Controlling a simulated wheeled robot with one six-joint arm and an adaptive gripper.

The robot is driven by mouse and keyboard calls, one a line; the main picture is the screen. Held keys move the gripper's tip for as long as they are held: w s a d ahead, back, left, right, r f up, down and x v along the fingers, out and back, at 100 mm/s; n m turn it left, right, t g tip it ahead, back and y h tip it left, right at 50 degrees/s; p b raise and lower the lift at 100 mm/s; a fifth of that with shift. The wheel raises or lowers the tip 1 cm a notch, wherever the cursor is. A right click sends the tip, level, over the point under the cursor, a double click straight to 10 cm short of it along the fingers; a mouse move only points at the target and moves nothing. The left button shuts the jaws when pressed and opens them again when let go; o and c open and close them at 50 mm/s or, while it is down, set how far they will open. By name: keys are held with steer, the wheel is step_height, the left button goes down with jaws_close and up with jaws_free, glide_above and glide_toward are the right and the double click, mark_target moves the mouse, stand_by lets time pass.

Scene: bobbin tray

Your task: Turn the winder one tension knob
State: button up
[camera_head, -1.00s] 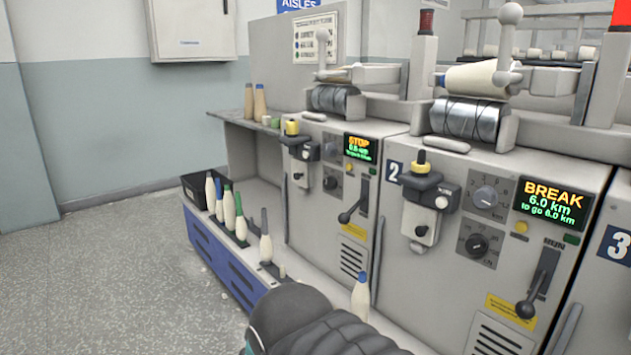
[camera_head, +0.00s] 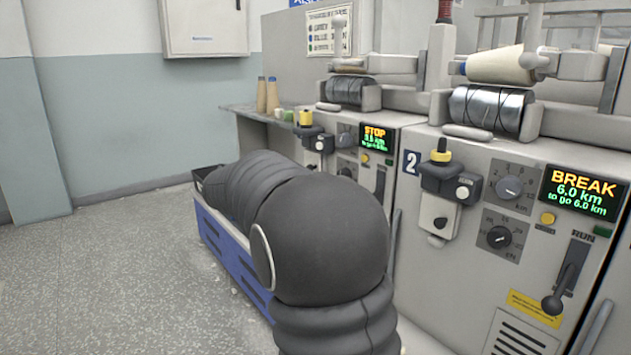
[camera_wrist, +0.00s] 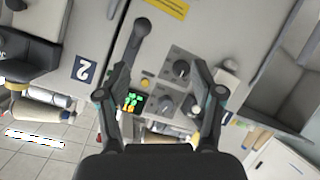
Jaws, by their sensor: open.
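Winder one (camera_head: 398,122) is the left machine in the head view, with a lit STOP display (camera_head: 375,137). An upper dial knob (camera_head: 345,140) and, partly behind my arm, a lower dial knob (camera_head: 346,171) show left of the display. In the wrist view, upside down, its lower dial knob (camera_wrist: 181,71) and upper dial knob (camera_wrist: 190,104) appear ahead. I cannot read which is marked tension. My gripper (camera_wrist: 161,67) is open and empty, its fingers framing the dials and display, apart from them. My arm hides the gripper in the head view.
Winder two (camera_head: 470,250), with a BREAK display (camera_head: 583,192), stands to the right. Winder one's lever (camera_wrist: 137,42) is left of the dials in the wrist view. Grey floor (camera_head: 120,260) is open at left.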

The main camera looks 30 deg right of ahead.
steer(key=w+d+m+h, duration=0.4)
steer(key=w+d+h, duration=0.1)
steer(key=w, duration=0.6)
steer(key=w+d+p, duration=0.1)
steer(key=d, duration=1.2)
steer(key=shift+w+d+f, duration=0.15)
steer(key=shift+d+f, duration=0.2)
steer(key=c, duration=1.1)
